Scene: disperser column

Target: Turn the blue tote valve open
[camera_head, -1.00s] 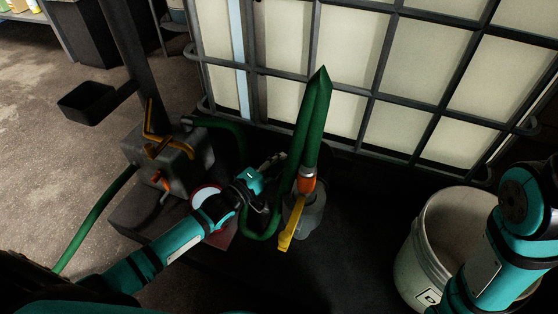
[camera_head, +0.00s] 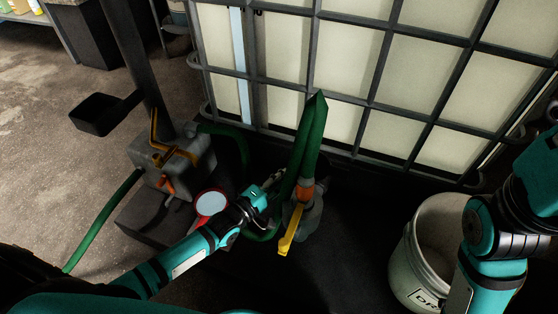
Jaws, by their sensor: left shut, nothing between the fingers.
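A large caged tote with pale walls (camera_head: 345,80) and a blue vertical strip (camera_head: 241,60) stands at the back. In front of it is a valve with a grey body (camera_head: 308,219), an orange collar (camera_head: 304,193) and a yellow lever (camera_head: 291,232) pointing down toward me. A green hose (camera_head: 310,140) rises from the collar, bends sharply and loops back down. My left gripper (camera_head: 277,191) is shut and empty, just left of the valve and close to the hose; its fingertips are small and dark, so contact cannot be told. My right gripper is not visible.
A white drum-like bucket (camera_head: 404,270) stands at the lower right beside my right arm. At left are a grey pump block (camera_head: 185,158) with orange handles, a round red-rimmed disc (camera_head: 211,203) and a black tray (camera_head: 95,117). Dark floor lies between valve and bucket.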

